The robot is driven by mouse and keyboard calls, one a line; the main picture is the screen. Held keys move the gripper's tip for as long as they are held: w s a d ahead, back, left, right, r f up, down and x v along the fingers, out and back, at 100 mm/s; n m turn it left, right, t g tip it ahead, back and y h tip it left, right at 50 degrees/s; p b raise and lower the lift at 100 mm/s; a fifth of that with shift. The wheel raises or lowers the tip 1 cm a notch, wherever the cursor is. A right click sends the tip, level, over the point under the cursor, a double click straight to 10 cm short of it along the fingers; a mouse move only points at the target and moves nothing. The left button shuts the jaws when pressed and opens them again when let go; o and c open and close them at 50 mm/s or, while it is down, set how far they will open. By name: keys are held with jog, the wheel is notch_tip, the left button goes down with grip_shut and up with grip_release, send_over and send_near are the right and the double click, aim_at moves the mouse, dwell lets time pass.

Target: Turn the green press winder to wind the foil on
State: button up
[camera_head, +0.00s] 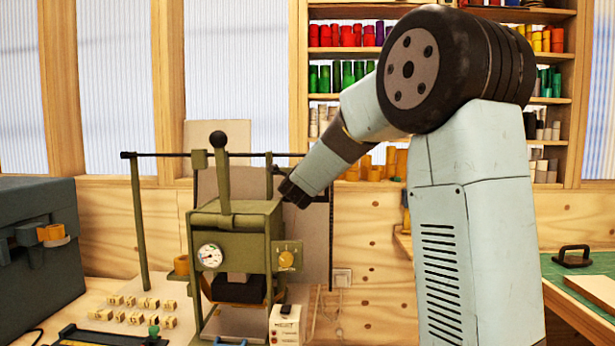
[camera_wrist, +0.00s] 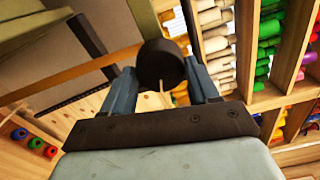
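The green press (camera_head: 236,225) stands on the bench left of my arm, with a dial gauge and a tall lever with a black knob on top. My gripper (camera_head: 291,192) is at the upper right side of the press, beside its thin green post. In the wrist view, a round black knob (camera_wrist: 162,66) sits between the two blue-grey fingers of my gripper (camera_wrist: 162,82), which look to touch it on both sides. I take it for the winder's knob. The rest of the winder is mostly hidden by my gripper in the head view.
A dark grey case (camera_head: 40,250) stands at the far left. Shelves (camera_head: 570,58) with coloured rolls are behind. A green mat (camera_head: 590,275) lies right.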

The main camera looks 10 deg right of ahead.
jog(key=o, duration=0.4)
jog(key=shift+f, duration=0.1)
jog(key=shift+a, duration=0.1)
jog(key=v, duration=1.3)
jog(key=shift+s, duration=0.3)
jog(key=shift+a, duration=0.1)
jog(key=s+a+f+n+g+y, duration=0.1)
jog(key=s+f+n+g+y, duration=0.1)
jog(key=s+n+y, duration=0.35)
jog(key=s+a+f+n+g+y, duration=0.1)
jog(key=s+a+n+g+y, duration=0.1)
jog(key=s+n, duration=0.6)
jog(key=s+d+f+n+g, duration=0.2)
jog(key=s+f+n, duration=0.1)
jog(key=s, duration=0.3)
jog(key=s+d+f+n+g+h, duration=0.1)
jog(key=s+d+f+n+g, duration=0.2)
jog(key=s, duration=0.4)
jog(key=s+d+f+n+g+h, duration=0.1)
jog(key=s+d+f+n+g, duration=0.1)
jog(key=s+f+n, duration=0.2)
jog(key=s, duration=0.3)
jog(key=shift+d+g, duration=0.3)
jog(key=shift+d, duration=0.05)
